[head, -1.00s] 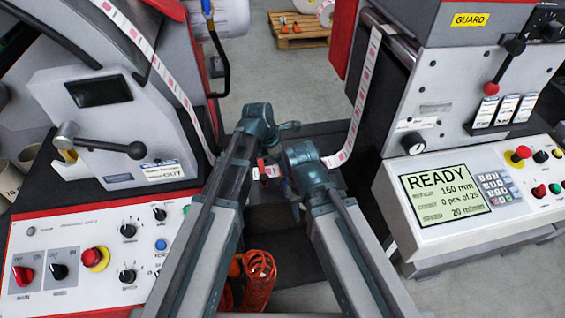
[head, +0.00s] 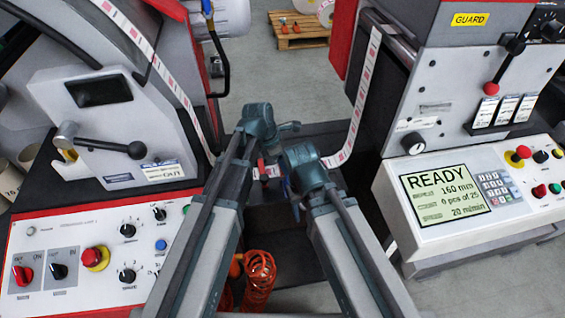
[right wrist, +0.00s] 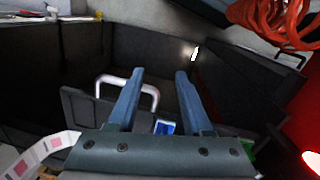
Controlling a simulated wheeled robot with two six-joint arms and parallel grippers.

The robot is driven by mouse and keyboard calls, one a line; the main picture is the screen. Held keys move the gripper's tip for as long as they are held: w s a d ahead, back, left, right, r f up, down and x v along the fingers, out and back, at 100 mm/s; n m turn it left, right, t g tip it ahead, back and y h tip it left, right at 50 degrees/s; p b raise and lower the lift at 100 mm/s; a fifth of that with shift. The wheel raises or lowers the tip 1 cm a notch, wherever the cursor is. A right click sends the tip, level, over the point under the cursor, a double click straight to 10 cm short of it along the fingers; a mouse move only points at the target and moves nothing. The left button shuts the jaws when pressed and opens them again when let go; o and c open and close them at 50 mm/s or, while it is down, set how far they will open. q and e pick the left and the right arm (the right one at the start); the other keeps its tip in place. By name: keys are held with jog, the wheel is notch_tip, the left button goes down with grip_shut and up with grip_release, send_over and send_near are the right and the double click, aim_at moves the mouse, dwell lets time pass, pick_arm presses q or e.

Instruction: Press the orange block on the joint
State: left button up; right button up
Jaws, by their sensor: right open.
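The printed label web hangs from the left machine (head: 172,84) and from the right machine (head: 362,90), and both runs dip towards the middle. A small red-orange piece (head: 262,169) shows there between my wrists; I cannot tell whether it is the orange block. The joint cannot be made out, as my arms cover much of this area. My right gripper is open, with two blue fingers apart and nothing between them in the right wrist view (right wrist: 160,75). Its fingers are mostly hidden in the head view. My left wrist is beside it, its fingers hidden. Label web (right wrist: 45,152) shows left of my right gripper.
A control panel (head: 60,232) stands at left, and a console with a READY display (head: 445,192) at right. An orange coiled hose (head: 259,280) hangs below my arms. A silver handle (right wrist: 128,86) lies beyond my right fingers. A pallet (head: 300,38) lies far back.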

pick_arm(q)
jog(key=shift+r+p, duration=2.45)
jog(key=shift+r, duration=0.05)
notch_tip(320, 180, up, 3)
jog(key=p, duration=0.3)
